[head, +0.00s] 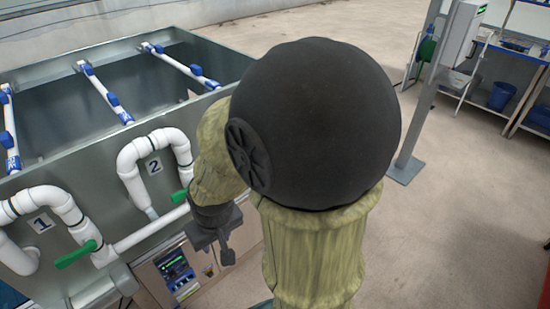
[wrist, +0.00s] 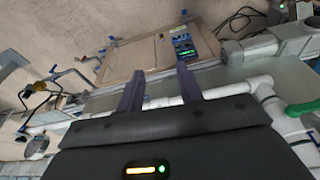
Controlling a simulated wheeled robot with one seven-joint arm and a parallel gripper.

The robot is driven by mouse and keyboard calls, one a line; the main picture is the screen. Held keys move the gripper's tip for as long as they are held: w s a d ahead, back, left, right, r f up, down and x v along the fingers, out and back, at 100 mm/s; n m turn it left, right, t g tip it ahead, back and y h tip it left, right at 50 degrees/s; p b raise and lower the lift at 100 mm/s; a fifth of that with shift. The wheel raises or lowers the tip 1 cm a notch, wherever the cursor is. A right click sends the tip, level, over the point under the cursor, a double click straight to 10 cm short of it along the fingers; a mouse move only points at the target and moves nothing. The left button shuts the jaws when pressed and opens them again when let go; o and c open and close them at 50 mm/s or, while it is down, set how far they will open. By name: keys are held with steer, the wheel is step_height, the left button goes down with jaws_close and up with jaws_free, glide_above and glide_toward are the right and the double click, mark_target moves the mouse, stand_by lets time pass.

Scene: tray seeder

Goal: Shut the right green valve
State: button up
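The right green valve (head: 180,195) shows in the head view as a short green handle by the white pipe marked 2. It is partly hidden by my arm. The left green valve (head: 76,254) is a longer green handle on the pipe marked 1. In the wrist view a green handle (wrist: 302,108) lies at the right edge on white pipes; I cannot tell which valve it is. My gripper (wrist: 160,88) is open, its two fingers apart with nothing held between them. In the head view my gripper is small and dark, just below and right of the right valve.
A control panel with a lit screen (head: 176,271) is below the pipes, close to my gripper. The metal tank (head: 60,145) has white bars with blue clamps across it. A grey post (head: 425,115) stands at right. The floor between is clear.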

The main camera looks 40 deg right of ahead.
steer(key=shift+o, duration=1)
steer(key=w+d+f+t+h+b, duration=0.1)
steer(key=w+d+f+t+b, duration=0.2)
steer(key=w+d, duration=0.65)
steer(key=w+d+f+t+h+b, duration=0.1)
steer(key=w+d+t+h+b, duration=0.25)
steer(key=d, duration=1.15)
steer(key=s+d+f+t+y+b, duration=0.2)
steer(key=s+d+t+y, duration=0.3)
steer(key=s+d+t, duration=0.4)
steer(key=s+d+b, duration=0.1)
steer(key=s, duration=0.1)
steer(key=shift+s+d+f+n+y, duration=0.3)
steer(key=shift+s+f+n+y, duration=0.05)
steer(key=shift+s+n, duration=0.05)
steer(key=shift+w, duration=0.1)
